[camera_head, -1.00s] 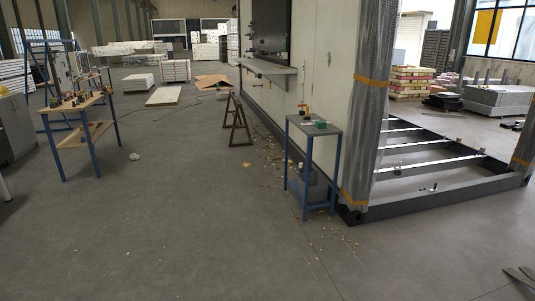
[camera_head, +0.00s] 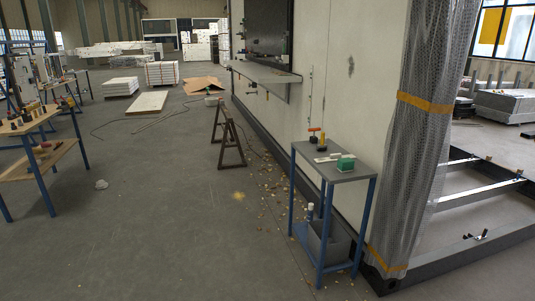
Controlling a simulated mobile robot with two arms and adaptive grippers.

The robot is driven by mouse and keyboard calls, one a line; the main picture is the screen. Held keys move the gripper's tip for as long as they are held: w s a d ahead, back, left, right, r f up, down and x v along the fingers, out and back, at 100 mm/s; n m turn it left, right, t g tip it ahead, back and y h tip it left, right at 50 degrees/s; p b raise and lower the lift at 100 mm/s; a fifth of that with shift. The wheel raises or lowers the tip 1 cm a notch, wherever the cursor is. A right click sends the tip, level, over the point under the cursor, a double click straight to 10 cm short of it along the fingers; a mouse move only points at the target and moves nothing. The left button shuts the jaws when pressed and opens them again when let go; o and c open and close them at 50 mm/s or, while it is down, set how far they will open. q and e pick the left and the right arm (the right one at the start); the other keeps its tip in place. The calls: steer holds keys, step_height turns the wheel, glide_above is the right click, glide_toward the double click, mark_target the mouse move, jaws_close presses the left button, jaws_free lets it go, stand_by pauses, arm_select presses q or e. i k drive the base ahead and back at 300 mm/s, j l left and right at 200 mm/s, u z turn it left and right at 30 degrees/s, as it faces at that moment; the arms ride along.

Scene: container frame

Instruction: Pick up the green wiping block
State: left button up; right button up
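The green wiping block (camera_head: 345,163) sits on the grey top of a small blue-legged table (camera_head: 349,177), right of the middle in the head view. It lies near the right part of the tabletop. A small white item (camera_head: 326,158) lies beside it, and an orange-and-black tool (camera_head: 314,134) and a yellow item (camera_head: 322,142) stand behind it. Neither of my grippers shows in the head view.
A white container wall (camera_head: 335,85) stands behind the small table, with a wrapped post (camera_head: 415,140) at its right. A trestle (camera_head: 229,145) stands left of it. A workbench (camera_head: 35,125) is at the left. The floor between is mostly clear, with scattered debris.

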mark_target(344, 165)
steer(key=i+z, duration=0.1)
steer(key=i, duration=0.35)
steer(key=i+j+z, duration=0.15)
steer(key=i, duration=0.3)
steer(key=i+j+z, duration=0.1)
steer(key=i, duration=0.35)
steer(key=i+j+z, duration=0.15)
steer(key=i, duration=0.3)
